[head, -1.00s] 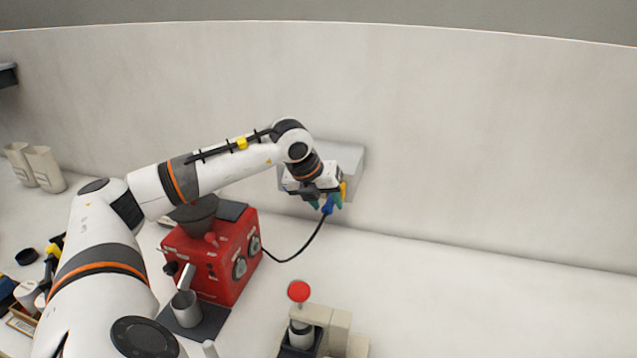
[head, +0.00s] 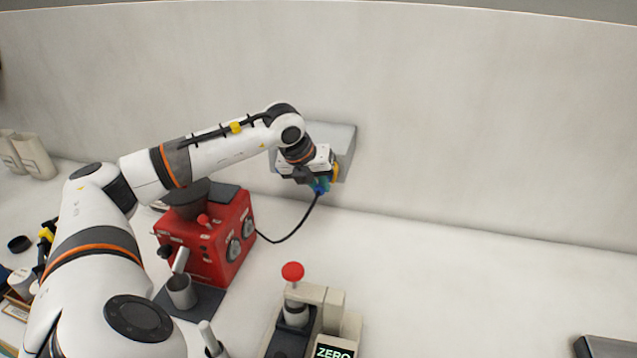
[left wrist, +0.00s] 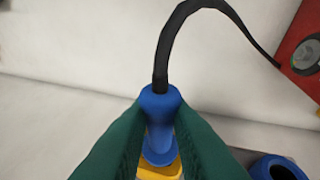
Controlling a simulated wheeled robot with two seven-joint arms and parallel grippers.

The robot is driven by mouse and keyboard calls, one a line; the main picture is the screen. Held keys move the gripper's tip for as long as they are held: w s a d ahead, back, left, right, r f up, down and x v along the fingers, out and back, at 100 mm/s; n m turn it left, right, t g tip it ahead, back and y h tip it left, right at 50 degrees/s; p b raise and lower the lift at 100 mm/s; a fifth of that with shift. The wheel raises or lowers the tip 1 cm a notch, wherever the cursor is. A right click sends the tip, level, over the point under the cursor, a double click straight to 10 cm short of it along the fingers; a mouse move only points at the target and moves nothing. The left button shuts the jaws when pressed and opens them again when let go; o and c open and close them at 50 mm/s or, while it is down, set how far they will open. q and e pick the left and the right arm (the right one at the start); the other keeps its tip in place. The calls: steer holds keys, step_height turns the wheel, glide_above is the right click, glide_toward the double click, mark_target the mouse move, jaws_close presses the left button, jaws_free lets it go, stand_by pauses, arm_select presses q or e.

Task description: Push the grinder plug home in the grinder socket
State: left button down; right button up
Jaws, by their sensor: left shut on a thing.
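The blue grinder plug (left wrist: 160,112), with a black cable leaving its end, is between the green fingers of my left gripper (left wrist: 158,140). The gripper is shut on it. In the head view my left gripper (head: 320,184) holds the plug at the grey wall box (head: 342,142). A yellow part (left wrist: 160,172) shows just beyond the plug in the left wrist view. The fingers hide the plug's front, and I cannot tell how deep it sits or make out the grinder socket for certain. My right gripper is not in view.
The red grinder (head: 212,240), joined to the cable (head: 290,234), stands left of the gripper. A blue ring-shaped part (left wrist: 275,168) shows at lower right in the left wrist view. A device with a red knob (head: 293,272) stands in front. The counter at right is mostly clear.

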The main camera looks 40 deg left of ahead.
arm_select(q)
steer(key=shift+s+d+b, duration=0.35)
steer(key=shift+s+b, duration=0.25)
steer(key=shift+s, duration=0.05)
steer(key=shift+s+d+b, duration=0.5)
steer(key=shift+s+b, duration=0.3)
steer(key=shift+s, duration=0.1)
steer(key=shift+s+d+b, duration=0.5)
steer(key=shift+s+b, duration=0.25)
steer(key=shift+s, duration=0.15)
steer(key=s+b, duration=0.1)
steer(key=s+d+b, duration=0.2)
steer(key=shift+s, duration=0.25)
